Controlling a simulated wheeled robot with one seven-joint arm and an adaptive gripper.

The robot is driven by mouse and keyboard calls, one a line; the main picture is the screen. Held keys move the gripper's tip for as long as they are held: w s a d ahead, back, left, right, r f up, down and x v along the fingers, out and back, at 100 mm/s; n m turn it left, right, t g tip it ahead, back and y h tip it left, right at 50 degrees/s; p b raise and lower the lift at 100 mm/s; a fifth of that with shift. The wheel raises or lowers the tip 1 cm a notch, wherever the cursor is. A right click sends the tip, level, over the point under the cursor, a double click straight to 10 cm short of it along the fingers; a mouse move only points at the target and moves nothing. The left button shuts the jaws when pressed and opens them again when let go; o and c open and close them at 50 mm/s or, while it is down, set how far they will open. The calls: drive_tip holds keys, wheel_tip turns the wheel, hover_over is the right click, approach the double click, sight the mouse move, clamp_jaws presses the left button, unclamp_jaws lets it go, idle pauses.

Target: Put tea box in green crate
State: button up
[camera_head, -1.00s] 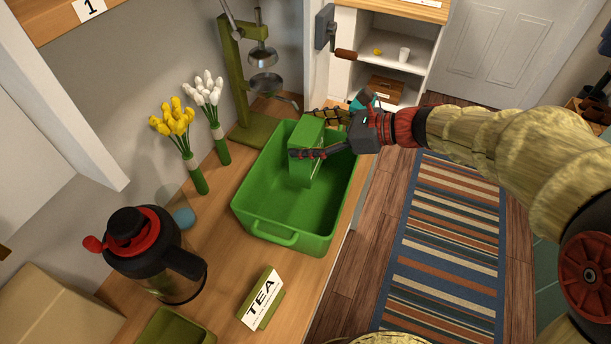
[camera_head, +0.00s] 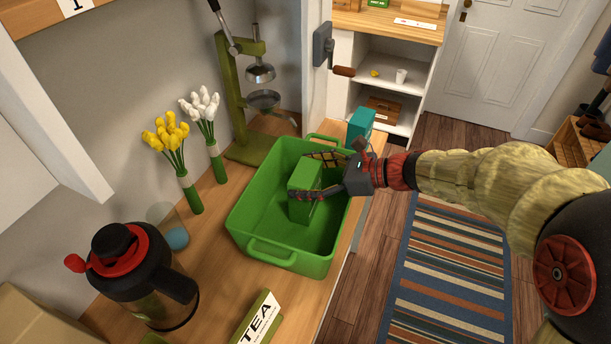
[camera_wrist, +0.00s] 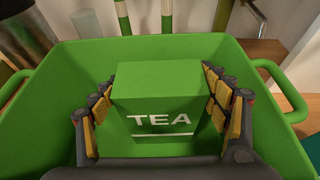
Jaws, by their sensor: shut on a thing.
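The tea box (camera_head: 304,187) is a green box. In the wrist view the box (camera_wrist: 158,90) shows the white word TEA on the side facing the camera. My gripper (camera_head: 322,175) is shut on it, with one finger on each side of the box. The green crate (camera_head: 258,200) stands on the wooden counter, and its wide rim (camera_wrist: 60,75) surrounds the box in the wrist view. The box is inside the crate's opening, upright or nearly so. I cannot tell whether its underside touches the crate floor.
A black and red jug (camera_head: 145,275), yellow flowers (camera_head: 168,135) and white flowers (camera_head: 203,105) stand left of the crate. A green press (camera_head: 240,95) is behind it. A teal box (camera_head: 360,124) stands beyond its far right corner.

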drive_tip(key=o, duration=1.9)
drive_tip(key=shift+c, duration=0.2)
